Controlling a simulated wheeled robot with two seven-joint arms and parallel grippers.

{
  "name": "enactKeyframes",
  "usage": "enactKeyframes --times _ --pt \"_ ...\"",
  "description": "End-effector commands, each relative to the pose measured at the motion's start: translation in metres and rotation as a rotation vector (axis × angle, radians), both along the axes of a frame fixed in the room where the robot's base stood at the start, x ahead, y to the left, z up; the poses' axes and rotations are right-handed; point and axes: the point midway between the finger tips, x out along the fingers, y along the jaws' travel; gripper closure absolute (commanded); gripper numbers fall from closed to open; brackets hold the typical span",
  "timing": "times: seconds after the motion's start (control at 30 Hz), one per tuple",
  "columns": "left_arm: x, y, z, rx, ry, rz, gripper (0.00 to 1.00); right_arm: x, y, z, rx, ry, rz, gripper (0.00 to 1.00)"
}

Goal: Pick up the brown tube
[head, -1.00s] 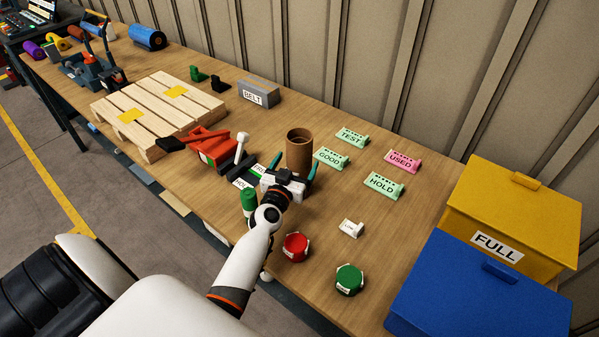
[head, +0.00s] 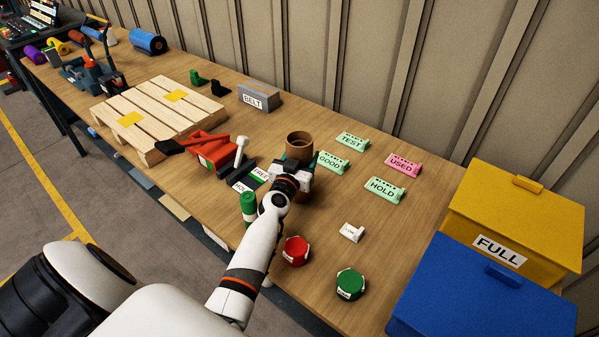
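The brown tube (head: 299,149) is an open-topped cylinder standing upright on the wooden table in the middle of the head view. My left gripper (head: 298,163) is right at its near side, low on the tube, and covers its lower part. A teal finger shows as a sliver along the tube's right side. The other finger is mostly hidden, so I cannot tell whether the fingers touch the tube. My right gripper is not in view.
Green plates GOOD (head: 332,162), TEST (head: 352,139) and HOLD (head: 385,190) lie right of the tube. A red tool (head: 213,151) and a green cylinder (head: 248,207) are left of it. A red knob (head: 296,251) and a green knob (head: 350,284) stand nearer.

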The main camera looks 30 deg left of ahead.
Motion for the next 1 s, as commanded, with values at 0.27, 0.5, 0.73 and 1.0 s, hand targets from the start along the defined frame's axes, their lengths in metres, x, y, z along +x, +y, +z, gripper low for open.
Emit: enactKeyframes --times 0.27,0.5,0.73,1.0 --pt "0.000 0.000 0.005 -0.001 -0.002 0.000 0.70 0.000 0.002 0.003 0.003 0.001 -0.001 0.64" --pt "0.000 -0.001 0.048 -0.003 -0.006 0.001 0.70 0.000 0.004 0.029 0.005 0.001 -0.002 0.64" --pt "0.000 0.000 0.087 -0.002 -0.006 0.001 0.70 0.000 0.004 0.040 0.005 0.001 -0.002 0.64" --pt "0.000 0.000 0.101 -0.001 0.000 0.001 0.70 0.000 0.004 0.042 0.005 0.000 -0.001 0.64"
